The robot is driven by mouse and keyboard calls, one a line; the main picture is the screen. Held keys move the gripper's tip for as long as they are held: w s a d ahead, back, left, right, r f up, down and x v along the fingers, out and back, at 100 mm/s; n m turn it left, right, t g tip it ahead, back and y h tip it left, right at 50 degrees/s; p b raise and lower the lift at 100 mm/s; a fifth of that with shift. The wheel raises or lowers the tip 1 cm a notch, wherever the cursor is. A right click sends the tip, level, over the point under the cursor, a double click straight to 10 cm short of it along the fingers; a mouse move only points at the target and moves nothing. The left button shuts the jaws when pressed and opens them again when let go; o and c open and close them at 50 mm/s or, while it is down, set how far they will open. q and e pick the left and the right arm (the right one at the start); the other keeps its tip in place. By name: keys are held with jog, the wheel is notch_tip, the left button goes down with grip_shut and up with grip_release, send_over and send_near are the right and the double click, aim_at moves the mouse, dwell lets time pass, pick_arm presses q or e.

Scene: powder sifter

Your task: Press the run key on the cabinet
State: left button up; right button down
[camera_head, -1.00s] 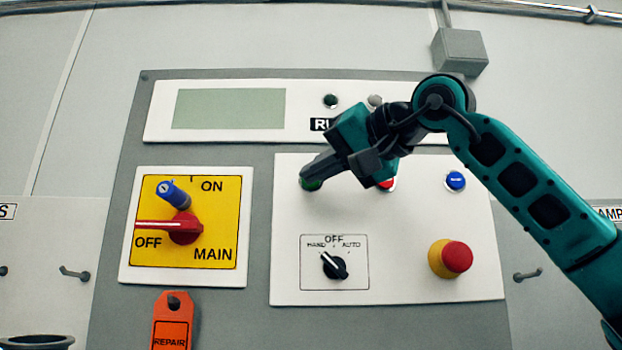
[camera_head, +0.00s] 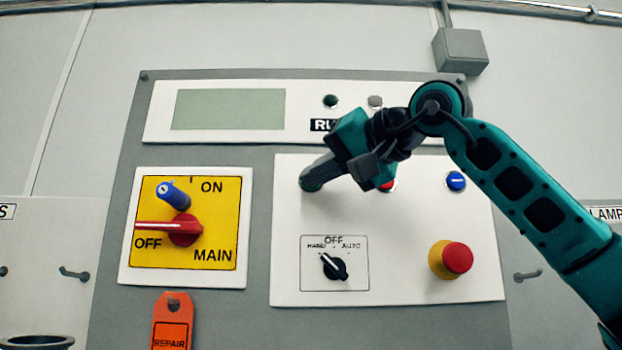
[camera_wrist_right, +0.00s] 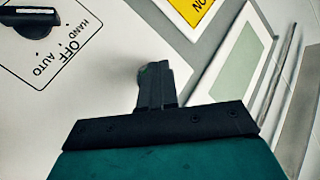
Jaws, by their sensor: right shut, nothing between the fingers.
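My right gripper (camera_head: 312,181) is shut and empty, with its fingertips at the upper left of the white button panel (camera_head: 400,215) on the cabinet. The fingertips cover the spot of a green button, which I take to be the run key. In the right wrist view the shut fingers (camera_wrist_right: 156,80) reach the white panel, with a small dark green patch beside their tip. Whether the key is pushed in is hidden. The dark green lamp (camera_head: 330,101) above the partly covered "RU…" label looks unlit. My left gripper is not in view.
A red button (camera_head: 387,185) is partly behind my gripper. A blue button (camera_head: 456,181), a red mushroom button (camera_head: 457,257) and a selector knob (camera_head: 334,265) share the panel. The red main switch (camera_head: 184,230) points to OFF, with a blue lock (camera_head: 173,194). An orange REPAIR tag (camera_head: 172,322) hangs below.

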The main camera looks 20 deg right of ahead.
jog(key=shift+w+d, duration=0.1)
jog(key=shift+w, duration=0.3)
dwell(0.8)
jog(key=shift+s+a, duration=0.2)
jog(key=shift+s, duration=0.55)
jog(key=shift+s, duration=0.1)
jog(key=s, duration=0.2)
jog(key=s+a+b, duration=0.1)
jog(key=s, duration=0.1)
jog(key=shift+s+a+b, duration=0.2)
jog(key=shift+s+b, duration=0.1)
jog(key=shift+s, duration=0.05)
dwell(0.8)
